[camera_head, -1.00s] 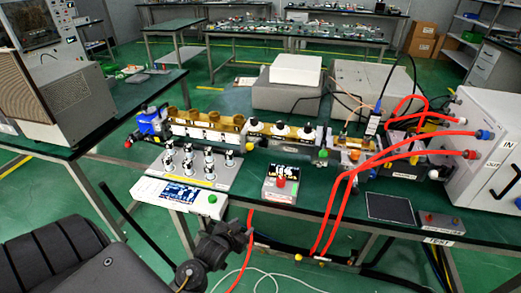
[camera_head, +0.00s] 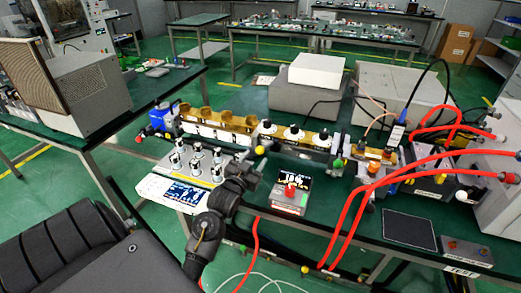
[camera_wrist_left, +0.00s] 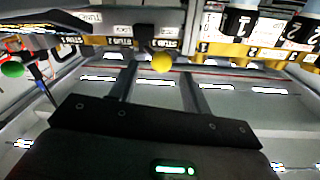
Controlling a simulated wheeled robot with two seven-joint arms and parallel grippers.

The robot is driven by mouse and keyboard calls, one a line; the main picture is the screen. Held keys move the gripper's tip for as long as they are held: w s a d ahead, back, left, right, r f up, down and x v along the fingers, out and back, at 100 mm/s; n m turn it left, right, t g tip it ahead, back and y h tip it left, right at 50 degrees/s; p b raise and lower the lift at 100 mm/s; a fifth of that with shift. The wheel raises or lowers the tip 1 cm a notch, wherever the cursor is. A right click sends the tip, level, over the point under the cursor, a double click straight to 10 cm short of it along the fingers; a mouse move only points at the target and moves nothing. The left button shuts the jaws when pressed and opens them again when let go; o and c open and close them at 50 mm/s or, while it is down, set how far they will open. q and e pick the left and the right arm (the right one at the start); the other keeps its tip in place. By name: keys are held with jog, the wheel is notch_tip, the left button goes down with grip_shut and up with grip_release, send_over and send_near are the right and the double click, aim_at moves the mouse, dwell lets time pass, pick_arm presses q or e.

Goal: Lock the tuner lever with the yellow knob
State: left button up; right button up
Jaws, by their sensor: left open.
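The yellow knob (camera_head: 260,150) is a small ball on the front side of the waveguide row in the head view. In the left wrist view the yellow knob (camera_wrist_left: 162,62) sits at the end of a short dark lever (camera_wrist_left: 146,36), in front of a yellow strip with stub labels. My left gripper (camera_head: 250,170) is in front of the knob in the head view, its fingertips hard to make out there. In the left wrist view the gripper is open and empty, and the knob appears beyond it, near the middle. Whether anything touches is unclear. My right gripper is not in view.
A meter box with a red button (camera_head: 291,190) stands just right of the gripper. A panel with metal knobs and a screen (camera_head: 186,192) lies to its left. A green knob (camera_head: 338,163) is further right. Red hoses (camera_head: 348,215) cross the table at right.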

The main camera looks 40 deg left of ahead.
aim_at(258, 153)
pick_arm(q)
jog(key=x, duration=0.5)
jog(key=shift+w+a, duration=0.2)
jog(key=shift+w, duration=0.05)
jog(key=shift+c, duration=0.3)
